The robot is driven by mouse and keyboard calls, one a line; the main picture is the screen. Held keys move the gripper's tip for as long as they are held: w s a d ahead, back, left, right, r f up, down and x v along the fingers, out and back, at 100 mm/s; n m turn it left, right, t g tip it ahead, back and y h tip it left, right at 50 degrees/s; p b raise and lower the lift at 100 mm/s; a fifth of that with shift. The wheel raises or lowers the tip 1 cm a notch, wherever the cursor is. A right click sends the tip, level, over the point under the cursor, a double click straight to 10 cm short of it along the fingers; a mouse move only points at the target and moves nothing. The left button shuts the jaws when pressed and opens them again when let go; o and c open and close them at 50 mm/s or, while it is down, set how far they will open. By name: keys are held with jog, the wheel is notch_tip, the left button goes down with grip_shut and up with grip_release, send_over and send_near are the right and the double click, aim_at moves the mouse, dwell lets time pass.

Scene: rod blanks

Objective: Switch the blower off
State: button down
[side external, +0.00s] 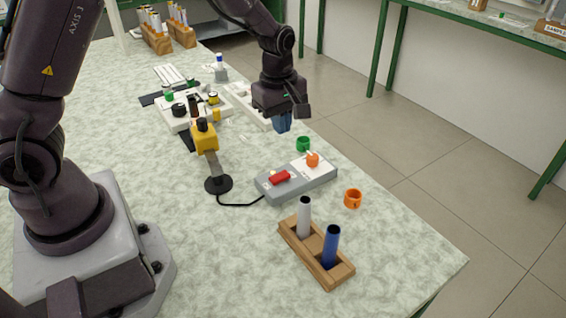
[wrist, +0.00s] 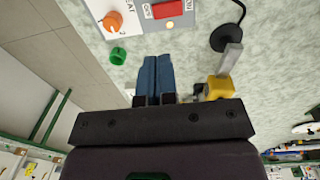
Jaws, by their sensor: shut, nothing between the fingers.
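The blower (side external: 205,140) has a yellow head on a grey post with a round black base; its yellow head also shows in the wrist view (wrist: 219,88). A black cable runs from it to a grey control box (side external: 301,183). On the box are a red rocker switch (side external: 280,178) and an orange knob (side external: 312,160). The switch shows at the top edge of the wrist view (wrist: 167,9), partly cut off, with a small pale yellow lamp beside it. My gripper (side external: 283,124) has blue fingers, shut and empty, above the table beyond the box, touching nothing.
A green ring (side external: 303,144) lies between my gripper and the box. An orange ring (side external: 352,198) lies right of the box. A wooden rack (side external: 315,258) holds a white and a blue rod in front. Trays and bottles stand behind the blower.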

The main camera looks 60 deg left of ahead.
aim_at(278, 177)
jog(key=f, duration=1.2)
jog(key=shift+w, duration=0.3)
jog(key=shift+w+f+g, duration=0.1)
jog(key=shift+f+g, duration=0.15)
jog(key=shift+g, duration=0.05)
jog(key=shift+s, duration=0.2)
jog(key=shift+s+r, duration=0.25)
jog(key=shift+s, duration=0.4)
jog(key=shift+r, duration=0.1)
